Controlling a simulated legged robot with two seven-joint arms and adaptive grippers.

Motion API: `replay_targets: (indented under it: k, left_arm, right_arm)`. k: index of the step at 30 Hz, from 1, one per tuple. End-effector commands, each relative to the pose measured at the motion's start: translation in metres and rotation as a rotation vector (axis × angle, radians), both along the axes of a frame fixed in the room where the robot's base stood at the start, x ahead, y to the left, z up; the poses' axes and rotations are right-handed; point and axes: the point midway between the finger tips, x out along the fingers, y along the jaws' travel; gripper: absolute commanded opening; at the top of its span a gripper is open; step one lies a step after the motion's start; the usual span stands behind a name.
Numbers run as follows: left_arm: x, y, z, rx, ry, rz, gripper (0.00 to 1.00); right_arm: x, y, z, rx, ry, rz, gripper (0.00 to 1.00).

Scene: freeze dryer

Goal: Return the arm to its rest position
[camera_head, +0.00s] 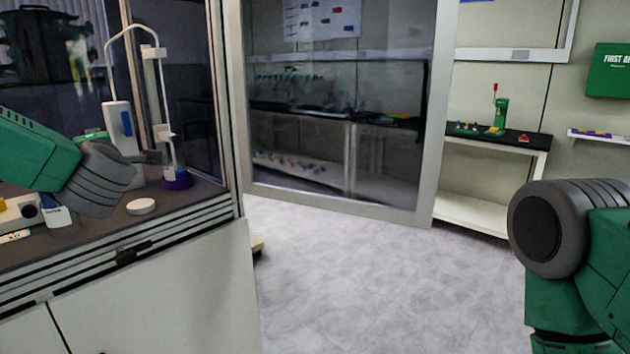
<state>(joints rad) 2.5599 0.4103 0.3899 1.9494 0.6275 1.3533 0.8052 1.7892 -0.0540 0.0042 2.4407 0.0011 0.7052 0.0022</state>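My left arm (45,155), green with a grey joint, reaches in from the left over the dark bench top (190,208). A small dark part at its far end (150,157) may be my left gripper; it is mostly hidden behind the grey joint, and its fingers cannot be made out. My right arm (590,265) is bent at the right edge, with a round grey joint facing the view. My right gripper is outside the view.
Close to the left arm's end stand a white device with a blue panel (126,123), a purple-based vessel (177,180) and a white disc (141,206). A glass-fronted cabinet (340,130) and a side table (490,180) stand farther back. The grey floor (390,285) between is clear.

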Motion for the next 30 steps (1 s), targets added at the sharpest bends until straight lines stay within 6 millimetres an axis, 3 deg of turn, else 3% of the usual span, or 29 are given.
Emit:
replay_targets:
  k: [10, 17, 20, 23, 26, 30]
  left_arm:
    - [0.004, -0.029, -0.06, 0.131, 0.166, -0.1, 0.0]
    - [-0.006, -0.053, -0.131, 0.269, 0.355, -0.224, 0.0]
    - [-0.015, -0.064, -0.174, 0.345, 0.466, -0.3, 0.0]
    - [-0.035, -0.079, -0.23, 0.442, 0.61, -0.409, 0.0]
    - [-0.069, -0.093, -0.296, 0.558, 0.783, -0.553, 0.0]
    - [-0.136, -0.109, -0.379, 0.713, 1.024, -0.783, 0.0]
  right_arm:
    - [0.0, 0.0, 0.0, 0.001, -0.001, 0.001, 0.4]
    - [0.0, 0.0, 0.0, 0.0, 0.0, 0.001, 0.4]
    - [0.0, 0.0, 0.0, 0.0, 0.0, 0.0, 0.4]
    - [0.0, 0.0, 0.0, 0.0, 0.0, 0.0, 0.4]
    - [0.0, 0.0, 0.0, 0.0, 0.0, 0.001, 0.4]
    - [0.0, 0.0, 0.0, 0.0, 0.0, 0.001, 0.4]
